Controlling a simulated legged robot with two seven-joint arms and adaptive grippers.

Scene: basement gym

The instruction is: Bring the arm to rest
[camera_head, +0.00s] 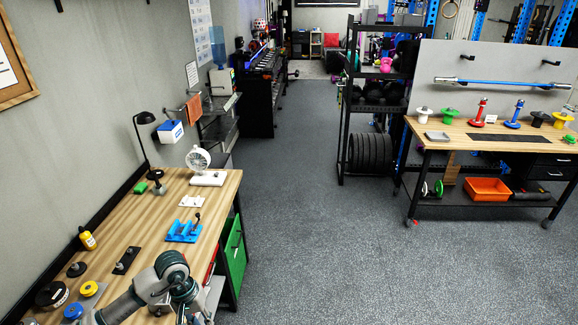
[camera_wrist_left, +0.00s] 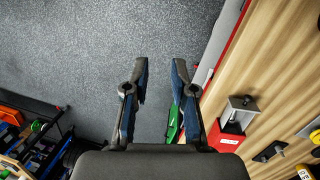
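My left arm (camera_head: 150,287) comes in at the bottom left of the head view, over the near end of the wooden workbench. Its gripper cannot be made out clearly there. In the left wrist view my left gripper (camera_wrist_left: 159,68) is open, its two dark fingers apart with nothing between them. Grey floor shows between and beyond the fingertips. The workbench top (camera_wrist_left: 285,65) lies to the right of the fingers. My right arm and gripper are in neither view.
The workbench (camera_head: 150,215) holds a white fan (camera_head: 198,160), a blue holder (camera_head: 184,230), a black lamp (camera_head: 144,118) and a yellow bottle (camera_head: 87,238). A second bench (camera_head: 455,131) and a black rack (camera_head: 342,130) stand right. The floor (camera_head: 300,230) between is clear.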

